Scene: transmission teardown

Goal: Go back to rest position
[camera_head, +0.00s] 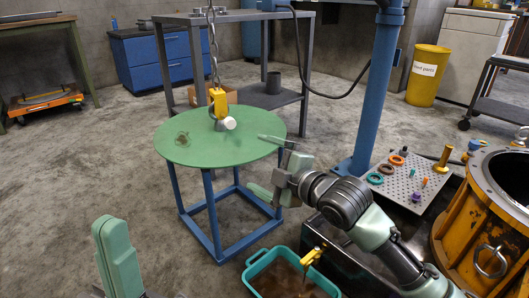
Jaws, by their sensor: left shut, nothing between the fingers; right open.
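My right gripper (256,162) reaches in from the lower right, at the right edge of the round green table (200,150). Its two pale green fingers are spread apart, and I see nothing between them. My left gripper (117,250) is at the lower left, in front of the table and well apart from it. Its pale green fingers point up and appear together, with nothing held. The lower part of the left arm is cut off by the bottom edge of the picture.
A yellow hook (218,101) hangs on a chain over the table, close to a small white cylinder (229,123). A blue column (375,95) stands behind my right arm. A teal bin (258,265), a perforated plate (408,190) and an orange housing (480,225) lie around that arm.

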